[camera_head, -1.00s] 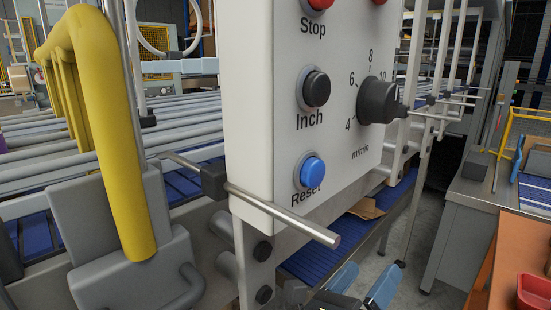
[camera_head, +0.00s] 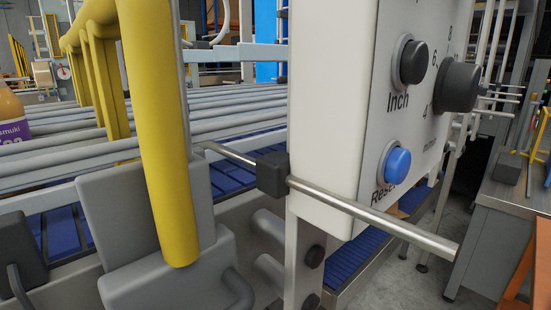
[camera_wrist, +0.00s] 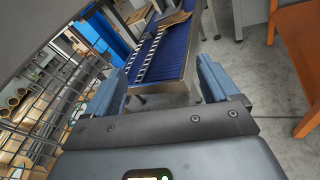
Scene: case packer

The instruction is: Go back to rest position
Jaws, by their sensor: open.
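My gripper (camera_wrist: 163,85) shows in the wrist view with its two blue-grey fingers apart and nothing between them. Beyond the fingers lie a blue conveyor belt (camera_wrist: 180,47) and the grey floor. The gripper is out of sight in the head view. There, a white control panel (camera_head: 345,110) with a blue Reset button (camera_head: 393,163), a black Inch button (camera_head: 411,62) and a black speed dial (camera_head: 456,86) stands close at the right.
A yellow guard rail (camera_head: 160,130) stands close on the left. A metal rod (camera_head: 375,216) juts out in front of the panel. A wire mesh (camera_wrist: 62,95) is left of my gripper. An orange surface (camera_wrist: 302,50) is at the right, with open floor (camera_wrist: 240,75) between.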

